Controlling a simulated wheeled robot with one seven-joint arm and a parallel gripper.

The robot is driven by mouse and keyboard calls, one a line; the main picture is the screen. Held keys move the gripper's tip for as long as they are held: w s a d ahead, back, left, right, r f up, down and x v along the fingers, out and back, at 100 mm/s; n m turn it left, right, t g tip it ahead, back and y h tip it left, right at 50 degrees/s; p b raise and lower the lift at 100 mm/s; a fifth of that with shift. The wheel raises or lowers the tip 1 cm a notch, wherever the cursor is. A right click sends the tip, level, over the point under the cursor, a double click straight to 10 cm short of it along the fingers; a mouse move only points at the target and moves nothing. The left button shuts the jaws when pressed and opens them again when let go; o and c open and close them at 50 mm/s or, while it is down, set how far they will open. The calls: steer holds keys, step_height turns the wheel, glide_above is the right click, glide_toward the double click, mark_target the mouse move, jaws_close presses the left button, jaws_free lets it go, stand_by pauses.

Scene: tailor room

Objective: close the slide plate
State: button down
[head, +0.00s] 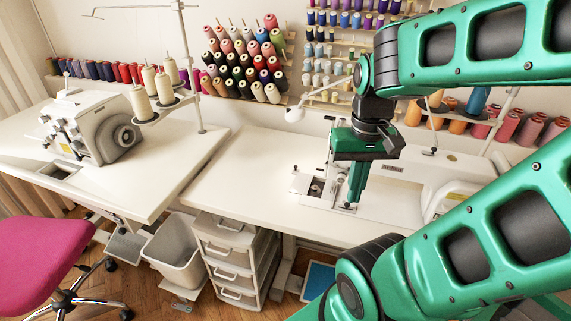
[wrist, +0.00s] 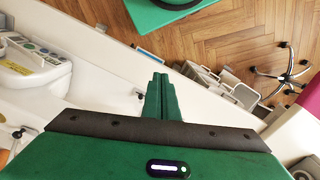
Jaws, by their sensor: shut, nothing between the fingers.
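The white sewing machine (head: 395,172) is set into the right-hand table, with its needle end facing left. A pale metal plate area (head: 323,201) lies at the left end of its bed. A dark opening there shows mechanism inside, so the slide plate looks open. I cannot make out the slide plate's exact edges. My gripper (head: 350,206) points down with its green fingers shut and empty, just right of the opening, low over the bed. I cannot tell whether the fingertips touch the plate. In the wrist view the fingers (wrist: 159,77) are together and the opening is hidden.
A second machine (head: 95,132) stands on the left table with a thread stand beside it. Thread racks (head: 245,65) line the wall behind. Drawers (head: 230,255), a bin (head: 177,252) and a pink chair (head: 40,255) are below.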

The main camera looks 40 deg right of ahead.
mark_target(300, 179)
steer(key=w+a+n+t+h, duration=0.15)
steer(key=w+a, duration=0.25)
steer(key=w, duration=0.6)
steer(key=w+a+n+t+y, duration=0.1)
steer(key=w+a+n+t, duration=0.2)
steer(key=w, duration=0.7)
steer(key=w+d+f+m+g+h, duration=0.1)
steer(key=w+d+f+m+h, duration=0.2)
steer(key=w, duration=0.4)
steer(key=w+d+f+m+g+h, duration=0.1)
steer(key=w+d+f+g+h, duration=0.15)
steer(key=w+f, duration=0.35)
steer(key=shift+t, duration=0.4)
steer(key=x, duration=0.7)
steer(key=shift+w, duration=0.4)
steer(key=d, duration=0.1)
steer(key=s+d+f, duration=0.1)
steer(key=shift+d+f, duration=0.1)
steer(key=shift+d, duration=0.25)
steer(key=shift+s+d+f, duration=0.15)
steer(key=shift+s+d, duration=0.05)
steer(key=shift+d, duration=0.3)
steer(key=shift+s+a, duration=0.1)
steer(key=shift+s, duration=0.05)
